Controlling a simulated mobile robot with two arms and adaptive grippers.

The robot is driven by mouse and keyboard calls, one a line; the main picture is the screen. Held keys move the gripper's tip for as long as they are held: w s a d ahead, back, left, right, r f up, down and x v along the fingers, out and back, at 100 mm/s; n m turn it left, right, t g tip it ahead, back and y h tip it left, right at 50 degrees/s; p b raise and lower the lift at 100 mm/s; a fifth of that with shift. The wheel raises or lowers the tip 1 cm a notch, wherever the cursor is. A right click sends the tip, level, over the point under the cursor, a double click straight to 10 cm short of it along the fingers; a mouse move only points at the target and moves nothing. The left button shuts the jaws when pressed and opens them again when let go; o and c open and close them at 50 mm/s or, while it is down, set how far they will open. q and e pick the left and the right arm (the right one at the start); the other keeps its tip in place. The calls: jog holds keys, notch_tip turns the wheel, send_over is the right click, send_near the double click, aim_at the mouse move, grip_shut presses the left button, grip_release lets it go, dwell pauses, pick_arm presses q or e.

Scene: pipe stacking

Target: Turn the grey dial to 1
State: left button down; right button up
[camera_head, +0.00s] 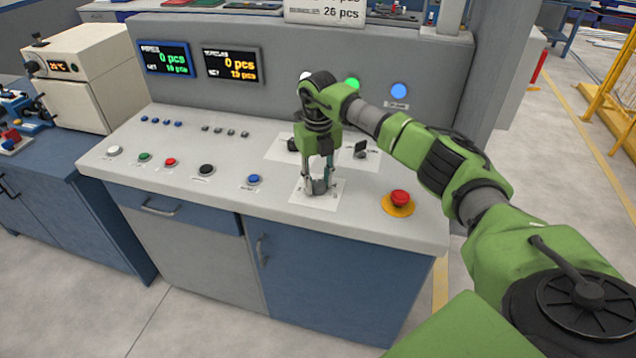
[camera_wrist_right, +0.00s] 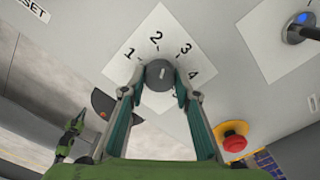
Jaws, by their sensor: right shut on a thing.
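The grey dial (camera_wrist_right: 160,73) sits on a white plate (camera_wrist_right: 146,42) printed with numbers, with 1 at the left, 2 at the top, and 3 and 4 down the right. A short pale mark shows on the dial's face; I cannot tell surely which number it points to. My right gripper (camera_wrist_right: 158,82) is shut on the dial, one finger on each side. My left gripper is not seen in the head view.
A red emergency stop (camera_head: 400,198) on a yellow base stands right of the dial. A black knob (camera_head: 361,150) is behind it. A blue button (camera_head: 254,179) and several other buttons lie left on the console top (camera_head: 225,205). Two displays (camera_head: 231,64) are on the back panel.

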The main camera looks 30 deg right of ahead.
aim_at(318, 183)
jog(key=n, duration=0.3)
jog(key=shift+n+b, duration=0.3)
jog(key=shift+b, duration=0.1)
jog(key=n, duration=0.3)
jog(key=shift+n+b, duration=0.3)
jog(key=shift+b, duration=0.1)
jog(key=n+b, duration=0.1)
jog(key=n, duration=0.5)
jog(key=o, duration=1.1)
jog(key=shift+r, duration=0.2)
notch_tip(318, 183, up, 12)
jog(key=shift+f, duration=0.15)
